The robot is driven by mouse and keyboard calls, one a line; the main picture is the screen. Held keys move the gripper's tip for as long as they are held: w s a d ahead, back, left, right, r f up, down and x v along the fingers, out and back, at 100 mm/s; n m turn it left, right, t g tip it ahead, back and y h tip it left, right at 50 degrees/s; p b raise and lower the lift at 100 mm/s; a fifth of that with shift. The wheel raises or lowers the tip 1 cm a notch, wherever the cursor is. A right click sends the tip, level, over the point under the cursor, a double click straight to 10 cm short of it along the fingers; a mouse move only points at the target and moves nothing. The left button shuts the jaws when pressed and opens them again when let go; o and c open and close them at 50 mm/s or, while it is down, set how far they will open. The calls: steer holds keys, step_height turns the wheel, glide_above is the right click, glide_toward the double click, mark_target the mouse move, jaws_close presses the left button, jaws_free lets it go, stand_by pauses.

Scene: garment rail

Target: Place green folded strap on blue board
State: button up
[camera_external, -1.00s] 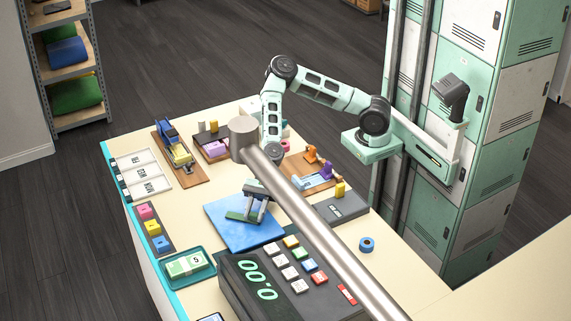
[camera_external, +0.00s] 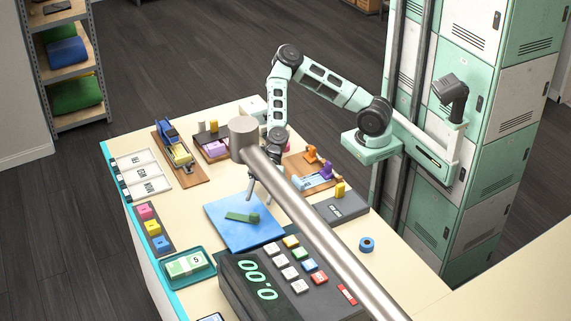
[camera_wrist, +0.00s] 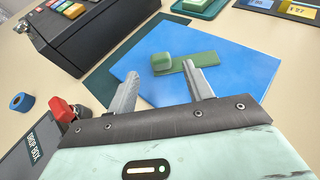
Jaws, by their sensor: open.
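The green folded strap (camera_external: 241,217) lies flat on the blue board (camera_external: 232,236). In the wrist view the strap (camera_wrist: 176,65) has a thicker folded block at its left end and a thin flat tail to the right, all within the blue board (camera_wrist: 240,82). My gripper (camera_external: 258,196) is above the board's back right part, apart from the strap. In the wrist view its two fingers (camera_wrist: 163,82) are spread with nothing held between them. The steel rail hides part of my wrist in the external view.
A cash register (camera_external: 290,276) stands in front of the board. A steel rail (camera_external: 318,218) crosses over the table. A grey drop box (camera_external: 340,208) and blue tape roll (camera_external: 366,244) lie to the right. A teal tray with banknotes (camera_external: 187,264) sits at the left.

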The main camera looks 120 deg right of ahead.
steer(key=v, duration=0.6)
stand_by(0.3)
